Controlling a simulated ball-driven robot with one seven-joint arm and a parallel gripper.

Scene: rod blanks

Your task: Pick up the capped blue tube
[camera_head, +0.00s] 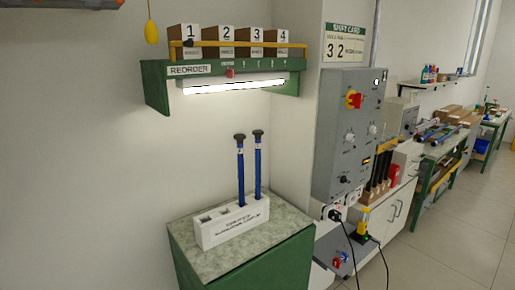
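Two slim blue tubes stand upright side by side in a white block holder (209,238). The left tube (240,175) and the right tube (258,165) both have a dark, wider cap on top. Their lower ends are hidden in the holder. Two square holes at the holder's left end look empty. The holder has small dark lettering on its front, too small to read. It stands on a speckled grey-green top of a green cabinet (270,268). My gripper is not in view.
A green shelf (155,84) with several numbered boxes and a lit lamp (230,84) hangs above the tubes. A grey control box (343,120) stands right of the cabinet. Black cables hang below it. Open floor (455,235) lies at the right.

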